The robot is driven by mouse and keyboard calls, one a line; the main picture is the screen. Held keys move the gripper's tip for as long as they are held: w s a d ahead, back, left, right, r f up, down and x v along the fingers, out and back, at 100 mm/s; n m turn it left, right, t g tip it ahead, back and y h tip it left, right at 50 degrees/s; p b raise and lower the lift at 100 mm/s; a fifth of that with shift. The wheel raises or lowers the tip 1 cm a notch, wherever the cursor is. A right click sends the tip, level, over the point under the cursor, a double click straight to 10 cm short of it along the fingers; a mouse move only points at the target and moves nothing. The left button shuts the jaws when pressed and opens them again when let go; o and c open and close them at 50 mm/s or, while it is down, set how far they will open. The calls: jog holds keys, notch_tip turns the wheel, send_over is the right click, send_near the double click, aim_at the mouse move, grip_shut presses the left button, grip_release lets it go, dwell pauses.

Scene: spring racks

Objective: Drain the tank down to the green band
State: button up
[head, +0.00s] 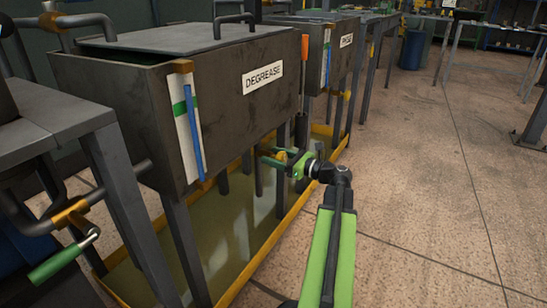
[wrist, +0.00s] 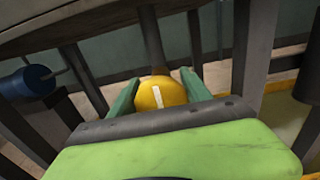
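The tank labelled DEGREASE (head: 235,110) stands at the left, its lid slightly raised. Its front gauge has a white strip (head: 186,143) with a green band (head: 180,107) and a blue column (head: 194,135). The top of the blue column is above the green band. A round yellow valve knob (wrist: 158,95) with a white mark, almost upright, sits under the tank. My gripper (head: 284,159) is at the knob, with its green fingers (wrist: 158,88) on either side. I cannot tell whether they press on it.
A yellow-rimmed drip tray (head: 253,262) with murky liquid lies under the tanks. A second tank (head: 338,55) with a similar gauge stands behind. A green-handled pipe lever (head: 52,264) is at lower left. The tiled floor at right is free.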

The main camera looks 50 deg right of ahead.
jog(key=c, duration=0.4)
jog(key=shift+a, duration=0.1)
jog(key=shift+c, duration=0.5)
jog(key=shift+n, duration=0.3)
jog(key=n, duration=0.4)
jog(key=shift+s+a+f+n, duration=0.1)
jog(key=shift+a+n, duration=0.05)
jog(key=shift+n, duration=2.05)
jog(key=o, duration=1.3)
